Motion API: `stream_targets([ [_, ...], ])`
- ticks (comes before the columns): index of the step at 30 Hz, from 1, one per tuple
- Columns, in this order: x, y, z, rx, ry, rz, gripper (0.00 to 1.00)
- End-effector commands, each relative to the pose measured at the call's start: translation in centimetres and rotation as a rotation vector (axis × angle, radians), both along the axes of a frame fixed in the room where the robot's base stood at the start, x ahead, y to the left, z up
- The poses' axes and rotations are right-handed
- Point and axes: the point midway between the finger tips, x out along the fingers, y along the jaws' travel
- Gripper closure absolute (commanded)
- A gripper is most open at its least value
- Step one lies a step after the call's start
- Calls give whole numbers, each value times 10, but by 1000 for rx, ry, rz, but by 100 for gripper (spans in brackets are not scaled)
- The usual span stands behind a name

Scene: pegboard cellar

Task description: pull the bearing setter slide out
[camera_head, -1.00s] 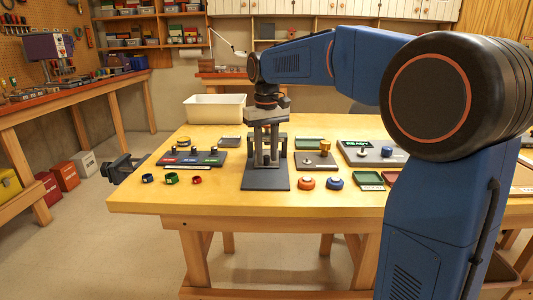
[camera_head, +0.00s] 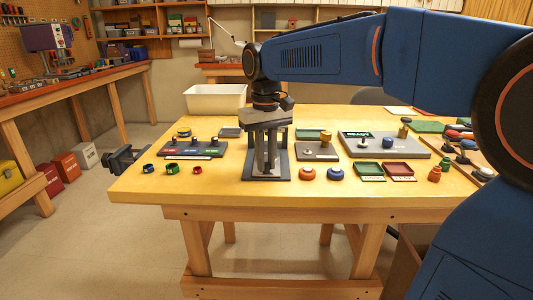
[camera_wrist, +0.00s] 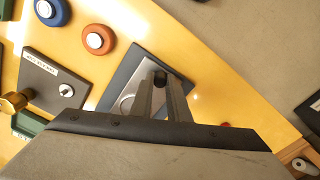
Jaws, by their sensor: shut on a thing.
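The bearing setter (camera_head: 284,171) stands near the front middle of the yellow table, with a dark flat base and grey uprights. A lighter grey slide (camera_head: 267,177) lies over the front part of its base. My gripper (camera_head: 267,168) points down in front of the uprights. In the wrist view, my gripper (camera_wrist: 161,82) is shut on a small dark knob (camera_wrist: 160,76), which I take to be the slide's handle. The dark base plate (camera_wrist: 150,58) shows around it, with part of a lighter grey piece (camera_wrist: 124,100). My gripper's body hides the rest.
Orange (camera_head: 307,174) and blue (camera_head: 336,174) round buttons sit close on the right. A plate with a brass knob (camera_head: 325,136) stands behind them. A dark panel (camera_head: 207,148) and several small rings lie left. A white bin (camera_head: 215,99) is behind. The table's front edge is near.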

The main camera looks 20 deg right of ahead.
Motion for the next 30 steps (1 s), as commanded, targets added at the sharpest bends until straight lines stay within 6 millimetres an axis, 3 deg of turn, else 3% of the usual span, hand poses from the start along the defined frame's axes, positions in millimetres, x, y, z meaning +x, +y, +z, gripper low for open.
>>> stream_targets([
  [10,-5,2,0,2,5,1,100],
  [11,-5,2,0,2,6,1,82],
  [13,-5,2,0,1,5,1,66],
  [23,-4,1,1,1,2,0,66],
  [30,-3,2,27,1,-1,0,66],
])
